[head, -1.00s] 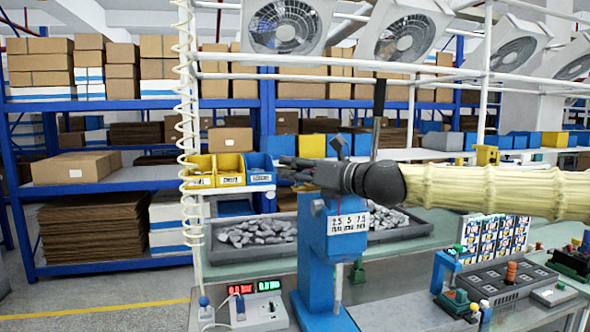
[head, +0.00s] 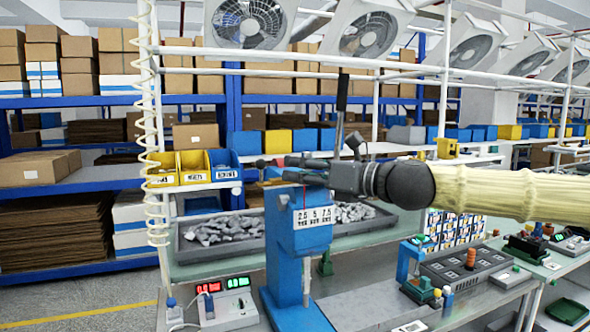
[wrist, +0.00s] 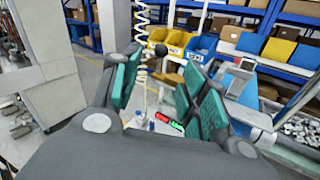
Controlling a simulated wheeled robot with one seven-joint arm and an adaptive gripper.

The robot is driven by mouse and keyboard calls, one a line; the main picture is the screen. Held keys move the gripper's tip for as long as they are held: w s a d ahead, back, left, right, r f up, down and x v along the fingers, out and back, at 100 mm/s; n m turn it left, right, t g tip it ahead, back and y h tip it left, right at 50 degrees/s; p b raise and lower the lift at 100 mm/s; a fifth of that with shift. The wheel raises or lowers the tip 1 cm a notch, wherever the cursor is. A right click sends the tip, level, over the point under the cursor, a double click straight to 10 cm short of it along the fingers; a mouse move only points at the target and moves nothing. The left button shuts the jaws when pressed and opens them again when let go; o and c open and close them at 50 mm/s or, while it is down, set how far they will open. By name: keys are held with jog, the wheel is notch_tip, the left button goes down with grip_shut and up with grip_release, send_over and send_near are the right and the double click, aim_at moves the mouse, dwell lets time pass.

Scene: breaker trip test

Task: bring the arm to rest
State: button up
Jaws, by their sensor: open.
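My arm reaches in from the right in the head view, with a pale ribbed sleeve behind a dark wrist. My gripper (head: 292,170) points left, by the top of the blue press stand (head: 312,225) in the picture. I cannot tell the gap in depth. In the wrist view my gripper (wrist: 168,80) shows spread fingers with teal pads and nothing between them. A white meter box with red and green readouts (wrist: 168,124) shows beyond the fingers, and it also stands on the bench in the head view (head: 226,302).
A grey tray of metal parts (head: 190,262) lies behind the press. Yellow and blue bins (head: 192,170) sit beside a white post with a coiled cord (head: 152,120). Breaker fixtures (head: 470,270) stand on the bench at right. Open floor (head: 85,300) lies at lower left.

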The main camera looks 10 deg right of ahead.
dwell(0.3)
jog(key=s+a+f+n+g+h, duration=0.1)
jog(key=a+f+n+g+h, duration=0.15)
jog(key=f, duration=1.05)
jog(key=s+a+f+n+g+h, duration=0.1)
jog(key=a+f+n, duration=0.2)
jog(key=f, duration=1)
jog(key=s+a+f+n+g+h, duration=0.1)
jog(key=a+f+n, duration=0.1)
jog(key=f, duration=1.1)
jog(key=s+d+f+n+g+h, duration=0.2)
jog(key=s+f+n, duration=0.2)
jog(key=s+f, duration=0.45)
jog(key=s+d+f+n+g+h, duration=0.1)
jog(key=s+d+f+n, duration=0.15)
jog(key=s+f, duration=0.65)
jog(key=s+d+f+n+g+h, duration=0.2)
jog(key=s+f+n, duration=0.2)
jog(key=f, duration=1)
jog(key=s+d+f+n+g+h, duration=0.1)
jog(key=s+d+f+n, duration=0.3)
jog(key=s, duration=0.5)
jog(key=s+d+f+n+g+h, duration=0.1)
jog(key=s+d+f+n+h, duration=0.1)
jog(key=s+d+f+n, duration=0.2)
jog(key=s+d+n, duration=0.2)
jog(key=s+d, duration=0.2)
jog(key=s, duration=0.1)
jog(key=shift+g+h, duration=0.35)
jog(key=shift+w, duration=0.1)
